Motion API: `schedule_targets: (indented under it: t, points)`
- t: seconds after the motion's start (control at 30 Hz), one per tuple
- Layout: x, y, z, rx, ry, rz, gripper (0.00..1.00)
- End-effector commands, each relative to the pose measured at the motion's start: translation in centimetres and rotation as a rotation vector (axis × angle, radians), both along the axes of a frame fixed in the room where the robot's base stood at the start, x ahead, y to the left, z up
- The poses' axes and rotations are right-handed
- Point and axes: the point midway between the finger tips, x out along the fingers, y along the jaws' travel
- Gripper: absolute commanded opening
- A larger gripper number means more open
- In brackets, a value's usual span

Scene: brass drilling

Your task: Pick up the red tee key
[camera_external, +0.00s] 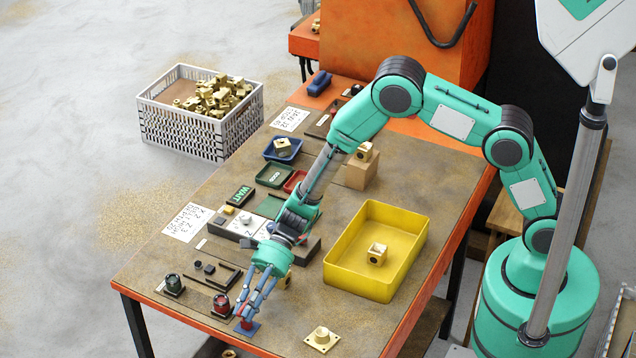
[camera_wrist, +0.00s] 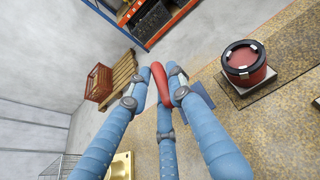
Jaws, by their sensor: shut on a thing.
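The red tee key (camera_wrist: 161,84) shows in the wrist view as a rounded red bar between the fingertips of my gripper (camera_wrist: 163,92). The blue fingers close in on it from several sides. In the external view my gripper (camera_external: 250,308) points down at the front edge of the table, and a little red of the key (camera_external: 246,323) shows at the fingertips. A small blue base (camera_external: 247,329) lies just under the tips. The fingers hide most of the key, and I cannot tell whether it is clear of the base.
A red round-topped pot (camera_external: 221,304) stands just left of my gripper, with a dark green one (camera_external: 174,284) farther left. A brass flanged part (camera_external: 321,338) lies to the right. A yellow tray (camera_external: 337,282) holding a brass block stands behind it. The table's front edge is close.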

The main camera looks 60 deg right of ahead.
Motion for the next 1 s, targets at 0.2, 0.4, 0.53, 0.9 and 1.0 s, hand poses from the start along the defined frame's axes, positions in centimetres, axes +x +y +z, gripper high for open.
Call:
schedule_targets:
  t: [0.2,0.4,0.53,0.9,1.0]
  points:
    - [0.0,0.0,0.1,0.001,-0.001,0.000,0.00]
    - [0.1,0.0,0.9,0.001,-0.002,0.000,0.00]
    - [0.1,0.0,2.1,0.001,-0.003,0.000,0.00]
    - [-3.8,-2.3,4.2,0.001,0.000,-0.001,0.00]
    - [-5.7,-3.4,4.4,0.001,0.001,-0.001,0.00]
